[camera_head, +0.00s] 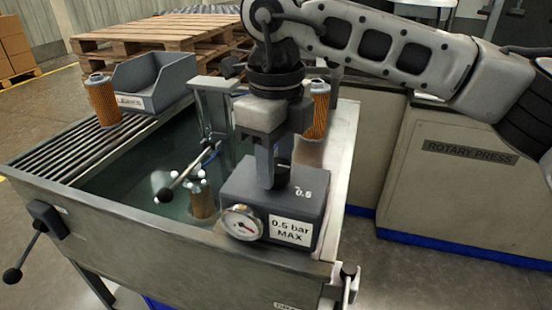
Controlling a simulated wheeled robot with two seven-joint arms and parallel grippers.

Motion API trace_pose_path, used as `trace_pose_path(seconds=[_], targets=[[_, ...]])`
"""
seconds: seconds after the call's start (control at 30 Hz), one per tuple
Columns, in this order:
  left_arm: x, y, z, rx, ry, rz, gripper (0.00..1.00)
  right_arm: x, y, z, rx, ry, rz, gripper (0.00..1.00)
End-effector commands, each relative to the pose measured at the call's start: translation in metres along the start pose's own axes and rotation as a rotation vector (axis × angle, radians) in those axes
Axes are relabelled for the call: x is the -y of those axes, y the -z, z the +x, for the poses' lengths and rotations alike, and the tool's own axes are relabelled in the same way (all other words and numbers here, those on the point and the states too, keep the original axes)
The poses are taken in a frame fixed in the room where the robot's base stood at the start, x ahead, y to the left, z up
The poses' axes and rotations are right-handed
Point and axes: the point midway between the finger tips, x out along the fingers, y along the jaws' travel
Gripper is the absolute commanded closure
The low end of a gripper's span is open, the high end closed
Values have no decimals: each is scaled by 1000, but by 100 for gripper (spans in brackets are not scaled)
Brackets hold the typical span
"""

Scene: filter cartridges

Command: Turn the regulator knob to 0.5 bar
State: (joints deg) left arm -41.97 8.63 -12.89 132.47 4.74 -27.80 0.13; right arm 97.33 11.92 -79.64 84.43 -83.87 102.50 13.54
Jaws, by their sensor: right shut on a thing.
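The grey regulator box (258,198) sits on the near right corner of the metal tank. A round white gauge (242,223) and a label (289,230) reading "0.5 bar MAX" are on its front. The gauge needle is too small to read. My right gripper (275,172) points straight down over the box top and is shut on the dark regulator knob (279,184), which its fingers mostly hide. A small white number (304,193), apparently 0.5, is beside the knob on the box top. The knob's pointer cannot be made out. My left gripper is not in view.
The tank (150,232) holds liquid and a submerged orange cartridge (202,200) under a black-handled lever (177,184). Another cartridge (104,100) and a grey bin (155,78) stand on the left rack. A third cartridge (318,108) stands behind my right gripper.

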Motion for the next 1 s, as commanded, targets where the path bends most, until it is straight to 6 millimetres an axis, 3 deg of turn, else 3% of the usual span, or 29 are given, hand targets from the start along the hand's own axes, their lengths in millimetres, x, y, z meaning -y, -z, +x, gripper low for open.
trace_pose_path(seconds=[0.37,0.4,0.47,0.8,1.0], targets=[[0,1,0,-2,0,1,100,1,0,-1,3,1,10,84],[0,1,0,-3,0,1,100,1,0,-1,3,1,10,55],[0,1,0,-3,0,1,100,1,0,-1,3,1,10,39],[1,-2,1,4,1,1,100,0,0,-3,2,0,7,39],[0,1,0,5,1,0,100,0,0,-32,4,2,8,39]])
